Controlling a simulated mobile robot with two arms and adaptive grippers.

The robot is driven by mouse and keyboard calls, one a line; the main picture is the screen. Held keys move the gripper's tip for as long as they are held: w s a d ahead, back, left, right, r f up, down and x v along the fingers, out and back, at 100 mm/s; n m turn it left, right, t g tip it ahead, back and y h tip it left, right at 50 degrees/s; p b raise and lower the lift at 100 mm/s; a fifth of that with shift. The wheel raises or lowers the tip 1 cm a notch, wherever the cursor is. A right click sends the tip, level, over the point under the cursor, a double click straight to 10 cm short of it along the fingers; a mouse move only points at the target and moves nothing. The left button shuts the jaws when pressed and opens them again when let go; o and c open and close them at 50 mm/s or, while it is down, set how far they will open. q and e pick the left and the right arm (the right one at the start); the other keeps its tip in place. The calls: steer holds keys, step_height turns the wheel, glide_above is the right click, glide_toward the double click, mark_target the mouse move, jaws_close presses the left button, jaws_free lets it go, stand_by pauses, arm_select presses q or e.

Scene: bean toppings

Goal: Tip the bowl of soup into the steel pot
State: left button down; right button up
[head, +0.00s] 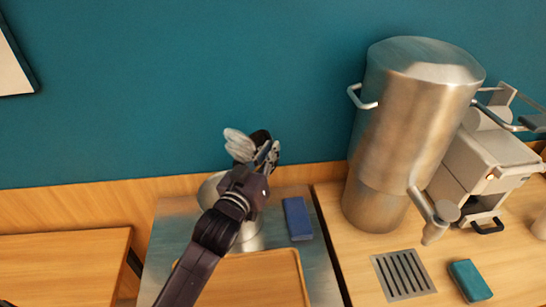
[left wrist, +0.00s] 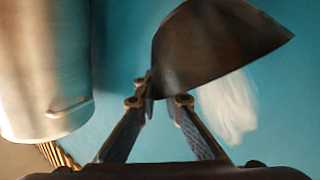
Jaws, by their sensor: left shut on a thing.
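My left gripper (head: 268,158) is shut on a dark bowl, above the counter in the head view. In the left wrist view the bowl (left wrist: 215,45) is strongly tilted between the fingertips (left wrist: 165,98). A pale, blurred white shape (left wrist: 230,105) shows beside and below the bowl; a whitish shape (head: 238,143) also shows by the gripper in the head view. I cannot tell whether it is soup. The steel pot (head: 210,190) stands on the counter below the gripper, largely hidden by my arm. The bowl's inside is hidden. My right gripper is out of view.
A tall steel urn (head: 405,130) with side handles stands at right; a steel cylinder (left wrist: 45,60) fills the left of the wrist view. A blue block (head: 297,218) and wooden tray (head: 265,280) lie near the pot. A machine (head: 485,165), drain grate (head: 403,274) and teal sponge (head: 469,281) are further right.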

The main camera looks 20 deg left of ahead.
arm_select(q)
steer(key=shift+s+a+n+t+b, duration=0.35)
steer(key=shift+a+n+t+b, duration=0.3)
steer(key=shift+b, duration=0.45)
steer(key=s+a+n+b, duration=0.1)
steer(key=b, duration=0.1)
steer(key=a+n+t+b, duration=0.1)
steer(key=n+b, duration=0.1)
steer(key=shift+s+a+t, duration=0.25)
steer(key=shift+s+a, duration=0.1)
steer(key=shift+a, duration=0.05)
steer(key=a+n+b, duration=0.1)
steer(key=s+a+n+t+y+b, duration=0.1)
steer(key=n+b, duration=0.1)
steer(key=s+a+f+n+y+b, duration=0.1)
steer(key=b, duration=0.1)
steer(key=shift+a+f+t, duration=0.1)
steer(key=shift+a+t, duration=0.2)
steer(key=shift+s+a+f+n+t+y+b, duration=0.15)
steer(key=shift+s+a+n+y+b, duration=0.15)
steer(key=shift+a+n+y+b, duration=0.4)
steer(key=shift+s+a+r+n+t+y+b, duration=0.1)
steer(key=shift+s+a+n+t+y+b, duration=0.2)
steer(key=shift+n, duration=0.7)
steer(key=shift+s+a+f+n+t+y+b, duration=0.1)
steer(key=shift+s+a+n+y+b, duration=0.25)
steer(key=shift+a+n+y+b, duration=0.4)
steer(key=shift+d, duration=0.1)
steer(key=shift+p, duration=0.35)
